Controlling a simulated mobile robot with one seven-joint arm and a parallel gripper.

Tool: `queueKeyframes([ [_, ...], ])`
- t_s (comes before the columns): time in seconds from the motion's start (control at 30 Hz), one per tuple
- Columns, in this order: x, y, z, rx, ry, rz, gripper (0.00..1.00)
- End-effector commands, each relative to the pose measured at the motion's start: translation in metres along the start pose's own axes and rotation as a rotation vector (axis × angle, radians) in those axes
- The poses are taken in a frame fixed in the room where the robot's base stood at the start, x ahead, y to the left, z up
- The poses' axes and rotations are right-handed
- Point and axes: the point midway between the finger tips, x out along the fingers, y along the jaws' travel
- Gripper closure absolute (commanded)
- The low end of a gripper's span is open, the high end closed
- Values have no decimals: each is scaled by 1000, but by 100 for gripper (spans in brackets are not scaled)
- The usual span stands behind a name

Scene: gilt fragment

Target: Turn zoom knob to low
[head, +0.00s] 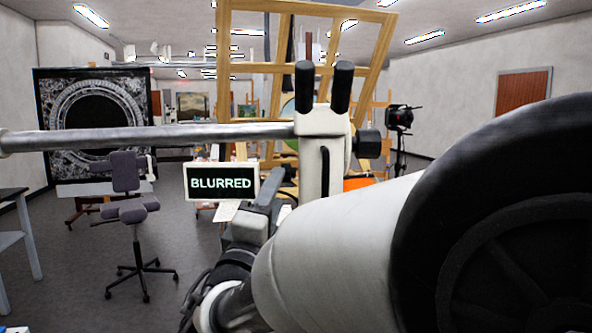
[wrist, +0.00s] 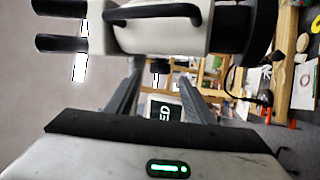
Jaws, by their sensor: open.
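A white microscope head (head: 322,150) with two black eyepieces hangs from a horizontal metal bar. A dark round knob (head: 367,143) sticks out on its right side in the head view. In the wrist view the white head (wrist: 160,35) fills the top, and a small dark knob (wrist: 160,66) projects from it toward my gripper (wrist: 161,78). I cannot tell which knob is the zoom knob; no markings are readable. My gripper is open, its two fingers apart, with the small knob showing between the fingertips; contact cannot be told. In the head view my arm partly hides the gripper.
A screen (head: 221,183) reads "BLURRED" and stands behind my gripper. The metal bar (head: 150,138) spans the left side. A wooden easel frame (head: 245,70) stands behind the microscope. An office chair (head: 130,215) is at left, with open floor around it.

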Motion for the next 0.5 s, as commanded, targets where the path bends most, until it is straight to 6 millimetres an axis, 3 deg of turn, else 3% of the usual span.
queueKeyframes([
  [0.2, 46, 1, 1, -1, -3, 1, 52],
  [0.5, 75, 0, 0, 0, 0, 0, 52],
])
